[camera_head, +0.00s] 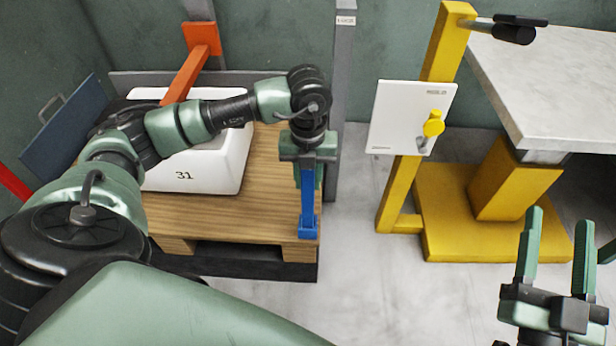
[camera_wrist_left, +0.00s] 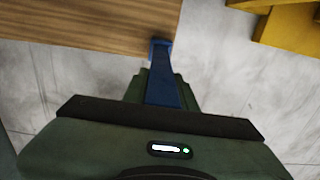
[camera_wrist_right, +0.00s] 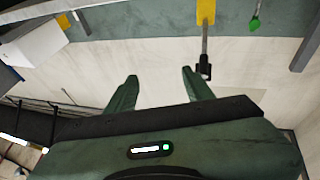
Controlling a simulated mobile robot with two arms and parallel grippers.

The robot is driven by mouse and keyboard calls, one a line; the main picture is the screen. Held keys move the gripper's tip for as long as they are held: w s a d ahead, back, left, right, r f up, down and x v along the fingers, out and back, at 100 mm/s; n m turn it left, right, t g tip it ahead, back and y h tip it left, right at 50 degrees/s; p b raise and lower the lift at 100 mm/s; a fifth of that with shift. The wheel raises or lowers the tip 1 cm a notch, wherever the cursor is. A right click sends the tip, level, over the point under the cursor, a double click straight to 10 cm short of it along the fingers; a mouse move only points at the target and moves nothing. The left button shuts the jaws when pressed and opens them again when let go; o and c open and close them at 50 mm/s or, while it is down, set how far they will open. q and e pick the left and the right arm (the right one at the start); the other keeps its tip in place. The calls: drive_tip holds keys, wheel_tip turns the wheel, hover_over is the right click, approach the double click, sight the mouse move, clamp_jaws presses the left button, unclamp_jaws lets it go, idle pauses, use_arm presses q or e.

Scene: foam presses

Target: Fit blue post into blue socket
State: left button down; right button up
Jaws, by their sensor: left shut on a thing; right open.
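The blue post (camera_head: 307,190) hangs roughly upright from my left gripper (camera_head: 308,172), at the front right corner of the wooden pallet. My left gripper is shut on it; the post also shows between the fingers in the left wrist view (camera_wrist_left: 163,90). Its lower end has a wider blue part (camera_head: 308,230) beside the pallet edge. I cannot tell whether this is the post's own foot or the blue socket. No other blue socket is clear. My right gripper (camera_head: 558,218) is open and empty at the lower right, and its spread fingers show in the right wrist view (camera_wrist_right: 160,75).
The pallet (camera_head: 270,190) carries a white block marked 31 (camera_head: 205,172). An orange post (camera_head: 190,70) and a blue panel (camera_head: 65,125) stand behind and left. A yellow stand (camera_head: 400,190) with a white plate (camera_head: 405,115) and a grey-topped table (camera_head: 555,85) are right. Floor between is clear.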

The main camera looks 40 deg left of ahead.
use_arm(q)
drive_tip(key=shift+f, duration=0.1)
use_arm(e)
drive_tip(key=shift+s+r, duration=0.1)
drive_tip(key=shift+r, duration=0.15)
use_arm(q)
drive_tip(key=c, duration=1)
unclamp_jaws()
drive_tip(key=shift+c, duration=0.2)
drive_tip(key=shift+r, duration=0.35)
wheel_tip(320, 180, up, 7)
drive_tip(key=shift+f+p, duration=0.15)
drive_tip(key=shift+p, duration=1)
drive_tip(key=shift+r, duration=0.2)
use_arm(e)
wheel_tip(320, 180, down, 11)
drive_tip(key=d+g+h, duration=0.1)
drive_tip(key=g+h, duration=0.1)
drive_tip(key=g, duration=0.3)
drive_tip(key=shift+d+r+g, duration=0.15)
drive_tip(key=shift+d+g, duration=0.05)
drive_tip(key=shift+g, duration=0.2)
